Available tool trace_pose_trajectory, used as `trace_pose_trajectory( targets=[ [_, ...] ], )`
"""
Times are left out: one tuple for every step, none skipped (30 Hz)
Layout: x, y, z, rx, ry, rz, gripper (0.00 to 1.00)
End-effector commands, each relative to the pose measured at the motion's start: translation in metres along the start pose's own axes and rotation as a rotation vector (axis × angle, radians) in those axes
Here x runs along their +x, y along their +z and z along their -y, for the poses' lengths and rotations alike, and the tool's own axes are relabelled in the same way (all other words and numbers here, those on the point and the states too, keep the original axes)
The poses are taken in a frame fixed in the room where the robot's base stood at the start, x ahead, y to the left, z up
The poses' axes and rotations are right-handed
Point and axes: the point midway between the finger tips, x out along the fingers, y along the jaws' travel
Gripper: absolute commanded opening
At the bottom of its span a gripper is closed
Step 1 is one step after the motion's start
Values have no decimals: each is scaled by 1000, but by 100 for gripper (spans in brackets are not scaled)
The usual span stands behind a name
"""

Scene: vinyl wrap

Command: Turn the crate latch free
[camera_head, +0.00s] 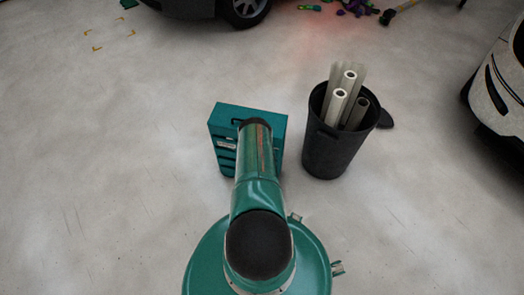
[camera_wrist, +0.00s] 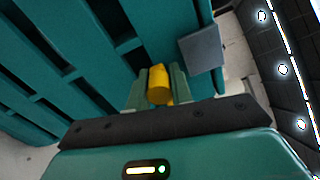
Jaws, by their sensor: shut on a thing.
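The teal crate (camera_head: 221,118) stands on the floor just ahead of my arm, which covers part of it in the head view. In the wrist view its slatted teal side (camera_wrist: 50,75) fills the upper left. The yellow latch (camera_wrist: 158,84) shows against this side. My gripper (camera_wrist: 159,88) is shut on the latch, with one teal finger on each side of it. The gripper and latch are hidden behind my arm in the head view. The latch's far end is hard to see.
A black bin (camera_head: 322,155) with several pale rolls stands right of the crate. A grey square plate (camera_wrist: 203,50) sits right of the latch. A white car (camera_head: 500,90) is at the far right, and a dark car (camera_head: 195,8) is at the back. Floor left is clear.

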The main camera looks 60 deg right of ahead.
Motion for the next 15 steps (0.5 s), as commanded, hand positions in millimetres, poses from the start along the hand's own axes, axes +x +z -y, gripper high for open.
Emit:
trace_pose_trajectory(
  targets=[
    [-1,0,0,5,0,1,0],
    [-1,1,0,7,0,1,0],
    [-1,1,0,9,0,1,0],
    [-1,1,0,9,0,1,0],
    [-1,1,0,9,1,1,0],
    [-1,1,0,9,1,1,0],
    [-1,1,0,9,1,1,0],
    [-1,1,0,9,1,1,0],
    [-1,1,0,9,1,1,0],
    [-1,1,0,9,1,1,0],
    [-1,1,0,8,1,1,0],
    [-1,1,0,8,1,1,0],
    [-1,1,0,8,1,1,26],
    [-1,1,0,8,1,1,32],
    [-1,1,0,8,1,1,39]
  ],
)
